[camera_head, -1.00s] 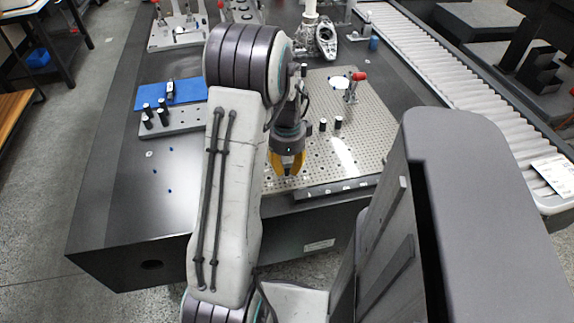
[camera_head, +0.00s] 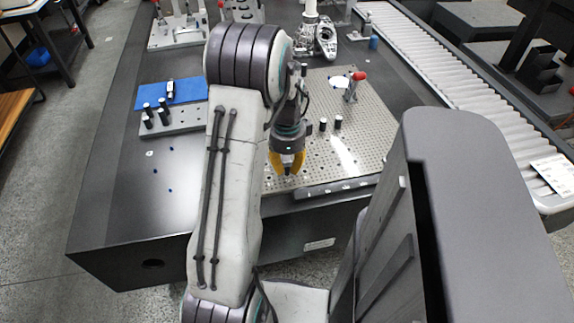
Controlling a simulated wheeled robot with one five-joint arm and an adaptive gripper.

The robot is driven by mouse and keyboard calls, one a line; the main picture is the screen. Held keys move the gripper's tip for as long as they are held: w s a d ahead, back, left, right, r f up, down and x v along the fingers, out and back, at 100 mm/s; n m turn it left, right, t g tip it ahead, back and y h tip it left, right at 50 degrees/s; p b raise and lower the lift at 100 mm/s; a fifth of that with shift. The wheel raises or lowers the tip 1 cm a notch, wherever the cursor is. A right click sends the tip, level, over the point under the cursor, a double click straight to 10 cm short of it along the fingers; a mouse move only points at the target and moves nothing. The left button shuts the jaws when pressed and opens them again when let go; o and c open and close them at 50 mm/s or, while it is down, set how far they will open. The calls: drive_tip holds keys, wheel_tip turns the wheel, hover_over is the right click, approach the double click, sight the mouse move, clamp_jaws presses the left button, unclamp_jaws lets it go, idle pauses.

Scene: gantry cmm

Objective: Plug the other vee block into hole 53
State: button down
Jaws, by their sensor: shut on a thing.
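My gripper (camera_head: 287,165) has yellow fingers and points down at the front part of the perforated fixture plate (camera_head: 368,130). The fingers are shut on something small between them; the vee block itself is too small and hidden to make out. The holes near the fingertips are visible, but their numbers cannot be read, so I cannot tell which is hole 53. Whether the held piece touches the plate cannot be told.
Two dark pegs (camera_head: 338,122) stand on the plate right of my gripper. A red-knobbed clamp (camera_head: 358,76) stands farther back. A grey rack (camera_head: 185,120) with several black pegs and a blue mat (camera_head: 188,93) lie left. A roller conveyor (camera_head: 440,70) runs along the right.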

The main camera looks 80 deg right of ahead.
sight(287, 161)
drive_tip(key=shift+f+b, duration=0.75)
drive_tip(key=shift+f, duration=0.15)
idle(0.8)
drive_tip(key=c, duration=1.1)
unclamp_jaws()
drive_tip(key=shift+r, duration=0.1)
wheel_tip(287, 161, up, 12)
drive_tip(key=shift+f, duration=0.1)
